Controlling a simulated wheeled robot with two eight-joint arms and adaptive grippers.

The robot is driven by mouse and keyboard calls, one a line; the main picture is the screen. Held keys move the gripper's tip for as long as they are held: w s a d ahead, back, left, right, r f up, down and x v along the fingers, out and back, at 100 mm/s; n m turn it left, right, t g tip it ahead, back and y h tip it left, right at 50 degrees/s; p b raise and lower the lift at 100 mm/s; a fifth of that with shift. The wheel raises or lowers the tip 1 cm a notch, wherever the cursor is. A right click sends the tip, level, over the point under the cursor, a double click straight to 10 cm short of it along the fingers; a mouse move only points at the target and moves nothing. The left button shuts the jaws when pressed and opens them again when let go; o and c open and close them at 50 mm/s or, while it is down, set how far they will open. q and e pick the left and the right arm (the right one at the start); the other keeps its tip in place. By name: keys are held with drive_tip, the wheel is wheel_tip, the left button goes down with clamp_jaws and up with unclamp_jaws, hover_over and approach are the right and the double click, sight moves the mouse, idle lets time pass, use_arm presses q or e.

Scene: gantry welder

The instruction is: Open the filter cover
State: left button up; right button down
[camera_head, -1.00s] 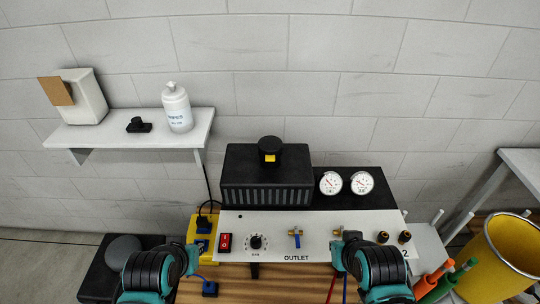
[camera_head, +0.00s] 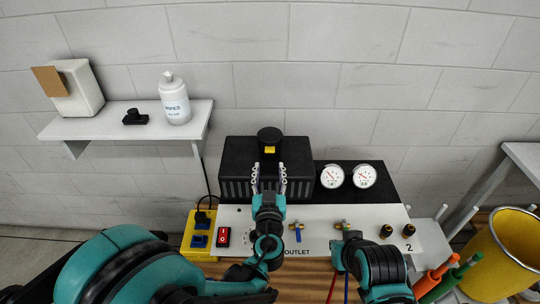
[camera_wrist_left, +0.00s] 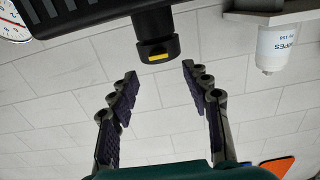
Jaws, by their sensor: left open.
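The filter cover is a round black knob-like cap (camera_head: 270,138) with a yellow label, on top of a black finned box (camera_head: 236,165) at the back of the control panel. In the left wrist view the cap (camera_wrist_left: 157,47) sits ahead of the jaws, just beyond the fingertips. My left gripper (camera_head: 269,168) is open, fingers pointing up in front of the black box, just below the cap in the picture. In the left wrist view the two fingers (camera_wrist_left: 159,75) are spread with nothing between them. My right arm (camera_head: 370,265) is at the lower right; its jaws cannot be made out.
The white panel (camera_head: 318,222) carries a red switch (camera_head: 223,237), valves and fittings. Two gauges (camera_head: 347,176) stand right of the box. A wall shelf (camera_head: 100,133) holds a white bottle (camera_head: 174,99). A yellow bin (camera_head: 500,250) stands at right.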

sight(270, 152)
use_arm(q)
drive_tip(key=w, duration=0.4)
drive_tip(key=w+b, duration=0.1)
drive_tip(key=w, duration=0.2)
drive_tip(key=shift+w+d, duration=0.2)
drive_tip(key=shift+w, duration=0.15)
clamp_jaws()
